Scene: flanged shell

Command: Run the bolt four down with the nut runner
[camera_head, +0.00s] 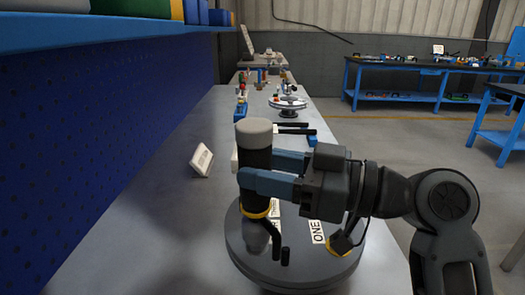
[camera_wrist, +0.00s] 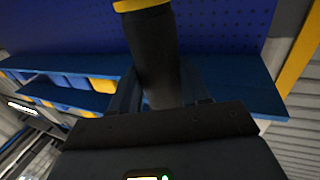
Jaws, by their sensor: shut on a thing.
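My gripper (camera_head: 256,172) is shut on the nut runner (camera_head: 256,192), a dark upright cylinder with a pale grey cap on top and a yellow ring low down. In the wrist view the nut runner (camera_wrist: 155,60) shows as a dark shaft between the fingers. Its grey lower end overlaps the round grey flanged shell (camera_head: 290,272) in the head view; I cannot tell whether it touches. A label reading ONE (camera_head: 318,232) lies on the shell. Another label (camera_head: 275,207) is partly hidden behind the tool. I cannot make out bolt four.
A small white sign (camera_head: 202,159) stands on the grey bench (camera_head: 150,205) left of the tool. Dark-handled items (camera_head: 295,128) and a round stand (camera_head: 288,104) are farther back. A blue pegboard wall (camera_head: 100,130) and shelf (camera_head: 100,32) border the left. The bench's left front is clear.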

